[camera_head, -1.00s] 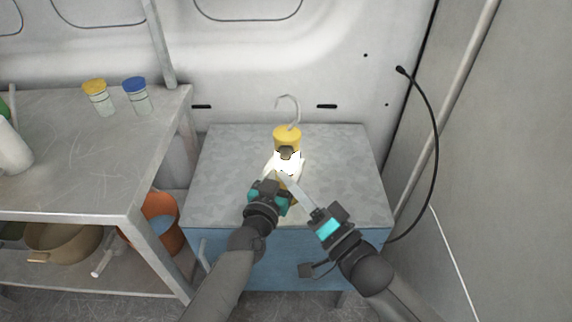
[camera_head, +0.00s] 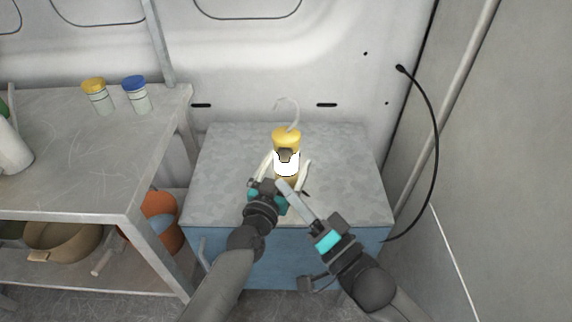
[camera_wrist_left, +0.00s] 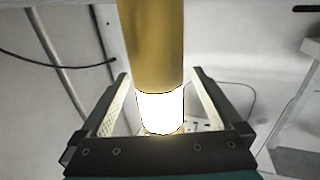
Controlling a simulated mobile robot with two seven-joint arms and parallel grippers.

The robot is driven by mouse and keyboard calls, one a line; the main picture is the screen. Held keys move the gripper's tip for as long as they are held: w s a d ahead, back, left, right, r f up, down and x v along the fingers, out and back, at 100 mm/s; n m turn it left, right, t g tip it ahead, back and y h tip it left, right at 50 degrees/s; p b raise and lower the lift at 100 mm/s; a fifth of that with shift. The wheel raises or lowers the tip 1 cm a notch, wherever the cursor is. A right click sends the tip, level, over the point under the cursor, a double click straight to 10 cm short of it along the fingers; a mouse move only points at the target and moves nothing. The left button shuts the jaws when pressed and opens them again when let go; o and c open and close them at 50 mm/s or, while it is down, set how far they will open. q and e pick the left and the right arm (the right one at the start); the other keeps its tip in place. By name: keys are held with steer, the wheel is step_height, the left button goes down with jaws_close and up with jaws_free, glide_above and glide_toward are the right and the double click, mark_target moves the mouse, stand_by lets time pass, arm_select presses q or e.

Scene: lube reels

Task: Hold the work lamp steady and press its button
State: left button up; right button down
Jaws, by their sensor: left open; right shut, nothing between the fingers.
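The work lamp (camera_head: 287,138) stands upright on the metal cabinet top, with a yellow head, a grey hook above it and a bright white glowing band. In the left wrist view the lamp (camera_wrist_left: 151,45) rises between the fingers, yellow above and glowing white below. My left gripper (camera_head: 287,162) is open, one finger on each side of the lamp, with gaps visible in the wrist view. My right gripper (camera_head: 283,185) is shut and empty, its fingertips close to the lamp's lower part in front. Contact there cannot be told, and the button is not discernible.
The blue cabinet (camera_head: 345,185) has free top around the lamp. At left, a metal shelf (camera_head: 75,155) carries a yellow-lidded jar (camera_head: 98,97) and a blue-lidded jar (camera_head: 136,95). An orange bucket (camera_head: 163,222) sits below. A black cable (camera_head: 437,150) hangs at the right wall.

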arm_select(q)
steer(key=v, duration=1.2)
